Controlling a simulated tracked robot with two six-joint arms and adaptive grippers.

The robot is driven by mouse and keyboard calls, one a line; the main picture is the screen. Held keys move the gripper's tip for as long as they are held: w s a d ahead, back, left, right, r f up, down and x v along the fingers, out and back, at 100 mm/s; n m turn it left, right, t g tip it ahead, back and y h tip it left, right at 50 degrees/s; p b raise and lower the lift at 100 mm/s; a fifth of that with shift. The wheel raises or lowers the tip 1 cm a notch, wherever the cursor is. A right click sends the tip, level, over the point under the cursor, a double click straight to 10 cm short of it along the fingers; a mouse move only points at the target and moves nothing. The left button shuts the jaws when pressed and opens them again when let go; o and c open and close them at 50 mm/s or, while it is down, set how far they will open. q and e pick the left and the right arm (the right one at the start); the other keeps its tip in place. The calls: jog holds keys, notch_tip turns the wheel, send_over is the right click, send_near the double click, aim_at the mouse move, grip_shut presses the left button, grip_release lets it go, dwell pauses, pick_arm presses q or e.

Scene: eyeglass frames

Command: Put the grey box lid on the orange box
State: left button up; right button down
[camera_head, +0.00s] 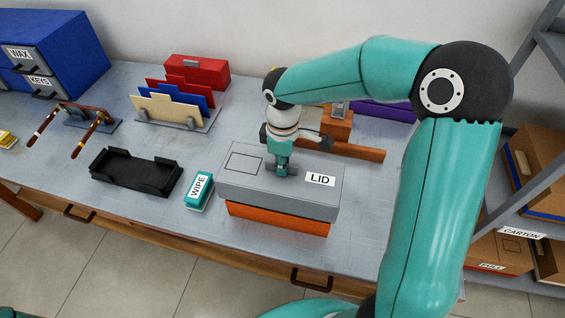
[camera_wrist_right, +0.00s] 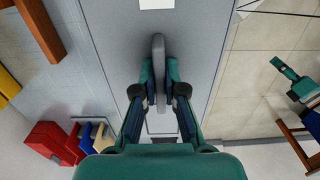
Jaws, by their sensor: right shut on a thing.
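The grey lid (camera_head: 250,181), marked LID, is over the orange box (camera_head: 278,219), whose front side shows below the lid's front edge. The lid looks about level; I cannot tell whether it rests fully on the box. My right gripper (camera_head: 282,170) points down and is shut on the lid's handle. In the right wrist view the gripper (camera_wrist_right: 159,85) has its fingers on both sides of the grey handle (camera_wrist_right: 159,50), with the lid (camera_wrist_right: 205,50) below. My left gripper (camera_wrist_right: 284,68) shows small at the right of the wrist view, away from the lid; its jaws are unclear.
A teal WIPE box (camera_head: 198,190) and a black tray (camera_head: 136,172) stand left of the lid. A file rack (camera_head: 178,105), a red box (camera_head: 198,72) and a brown bar (camera_head: 355,151) are behind. A shelf with cartons (camera_head: 500,252) stands at the right.

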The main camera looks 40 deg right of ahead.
jog(key=shift+f+b, duration=1.3)
jog(key=shift+f, duration=0.45)
jog(key=shift+f+b, duration=0.45)
jog(key=shift+f, duration=0.1)
jog(key=c, duration=1.2)
grip_release()
notch_tip(320, 180, up, 12)
